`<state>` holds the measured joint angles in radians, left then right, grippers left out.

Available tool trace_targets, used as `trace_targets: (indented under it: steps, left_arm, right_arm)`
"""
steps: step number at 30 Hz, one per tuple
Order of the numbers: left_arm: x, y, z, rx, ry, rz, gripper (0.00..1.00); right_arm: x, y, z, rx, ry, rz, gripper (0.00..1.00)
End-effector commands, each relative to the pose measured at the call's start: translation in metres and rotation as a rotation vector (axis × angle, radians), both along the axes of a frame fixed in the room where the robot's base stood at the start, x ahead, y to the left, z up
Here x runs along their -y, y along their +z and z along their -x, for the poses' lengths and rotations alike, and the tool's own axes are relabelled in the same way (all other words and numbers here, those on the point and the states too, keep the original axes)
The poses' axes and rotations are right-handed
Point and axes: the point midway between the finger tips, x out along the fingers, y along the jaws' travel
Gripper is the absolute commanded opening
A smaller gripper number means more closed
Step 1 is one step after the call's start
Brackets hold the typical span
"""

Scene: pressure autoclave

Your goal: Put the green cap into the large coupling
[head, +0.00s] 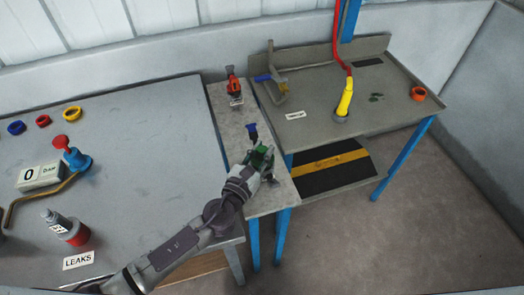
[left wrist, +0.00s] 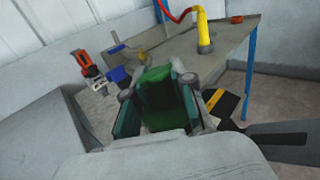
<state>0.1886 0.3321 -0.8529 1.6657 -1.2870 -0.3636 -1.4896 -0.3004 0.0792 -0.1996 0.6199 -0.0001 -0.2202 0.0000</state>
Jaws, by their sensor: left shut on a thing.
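My left gripper (head: 266,158) is shut on the green cap (head: 262,154), above the narrow grey bench between the two tables. In the left wrist view the green cap (left wrist: 158,82) sits between the gripper's two fingers, which hide its sides. A small blue-topped fitting (head: 252,131) stands on the narrow bench just beyond the gripper; it also shows in the left wrist view (left wrist: 118,75). A red fitting (head: 232,84) stands at the bench's far end. I cannot tell which fitting is the large coupling. My right gripper is not in view.
The right table (head: 310,95) holds a clamp-like stand (head: 279,82), a yellow nozzle (head: 345,97) on a red hose and an orange ring (head: 418,93). The left table (head: 140,140) holds coloured rings, a gauge box (head: 40,176) and a blue-and-red valve (head: 75,157). Its middle is clear.

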Motion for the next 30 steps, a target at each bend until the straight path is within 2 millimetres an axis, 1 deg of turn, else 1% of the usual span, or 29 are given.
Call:
trace_targets:
  steps: [1,5,6,14,18,19,23,27,30]
  left_arm:
    - [0.0,-0.002,0.0,0.0,0.0,0.0,0.26]
    - [0.0,-0.001,0.0,0.0,0.0,0.0,0.47]
    - [0.0,-0.001,0.0,0.0,0.0,0.0,0.49]
    - [0.0,0.0,0.0,0.0,0.0,0.0,0.49]
    - [-0.001,0.006,0.002,-0.001,0.0,0.0,0.49]
    - [-0.004,0.003,0.007,-0.003,0.0,-0.001,0.49]
    - [-0.015,0.003,0.03,-0.003,-0.001,-0.001,0.49]
    - [-0.03,0.002,0.059,-0.004,-0.001,-0.002,0.49]
    - [-0.039,0.001,0.077,-0.003,-0.001,0.0,0.49]
  right_arm:
    - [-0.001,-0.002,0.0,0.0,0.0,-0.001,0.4]
    - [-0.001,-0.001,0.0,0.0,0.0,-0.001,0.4]
    - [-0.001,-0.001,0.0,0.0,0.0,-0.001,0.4]
    - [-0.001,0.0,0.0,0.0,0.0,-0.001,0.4]
    - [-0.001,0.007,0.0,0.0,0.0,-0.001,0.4]
    - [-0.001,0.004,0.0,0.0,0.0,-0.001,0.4]
    - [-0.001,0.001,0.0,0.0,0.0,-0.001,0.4]
    - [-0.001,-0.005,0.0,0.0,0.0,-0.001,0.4]
    - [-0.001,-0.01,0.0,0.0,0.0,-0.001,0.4]
